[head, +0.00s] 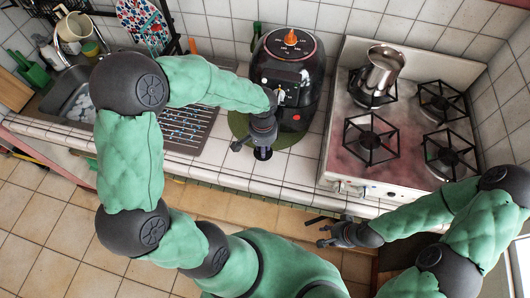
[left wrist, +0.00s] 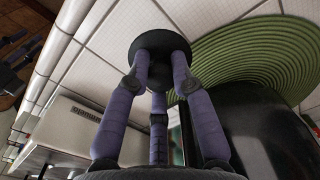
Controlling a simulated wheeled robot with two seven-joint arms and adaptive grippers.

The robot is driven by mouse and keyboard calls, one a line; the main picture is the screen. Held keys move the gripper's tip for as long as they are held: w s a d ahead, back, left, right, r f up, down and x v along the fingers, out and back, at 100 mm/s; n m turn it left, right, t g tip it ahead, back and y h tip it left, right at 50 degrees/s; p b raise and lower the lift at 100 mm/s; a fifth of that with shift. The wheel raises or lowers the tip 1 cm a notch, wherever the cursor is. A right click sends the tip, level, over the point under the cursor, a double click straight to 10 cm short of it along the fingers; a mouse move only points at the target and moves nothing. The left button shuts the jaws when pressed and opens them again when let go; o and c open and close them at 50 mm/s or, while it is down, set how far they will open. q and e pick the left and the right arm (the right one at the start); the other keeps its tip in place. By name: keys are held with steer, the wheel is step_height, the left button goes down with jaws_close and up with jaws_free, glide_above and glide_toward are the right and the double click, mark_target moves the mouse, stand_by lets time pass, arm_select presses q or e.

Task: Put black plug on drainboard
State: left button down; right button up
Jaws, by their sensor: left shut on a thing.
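My left gripper (head: 256,146) is shut on the black plug (head: 263,154), just above the white tiled counter in front of the air fryer. In the left wrist view the plug (left wrist: 150,42) is a dark round disc, with the fingertips of the gripper (left wrist: 160,70) closed around its middle. The ribbed metal drainboard (head: 184,132) lies left of the gripper, beside the sink, partly covered by my left arm. My right gripper (head: 322,230) is empty, its fingers spread, in front of the counter below the stove.
A black air fryer (head: 288,75) stands on a green round mat (head: 300,148), close to my left gripper. A stove (head: 405,130) with a metal pot (head: 380,70) is at the right. The sink (head: 68,95) holds dishes. The counter front strip is clear.

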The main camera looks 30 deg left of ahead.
arm_select(q)
steer(key=shift+w+d+f, duration=0.15)
steer(key=shift+f, duration=0.2)
steer(key=shift+w+f+b, duration=0.15)
steer(key=shift+f+b, duration=0.3)
steer(key=shift+f, duration=1.15)
steer(key=shift+f, duration=0.1)
steer(key=shift+f, duration=0.15)
steer(key=c, duration=1.1)
jaws_free()
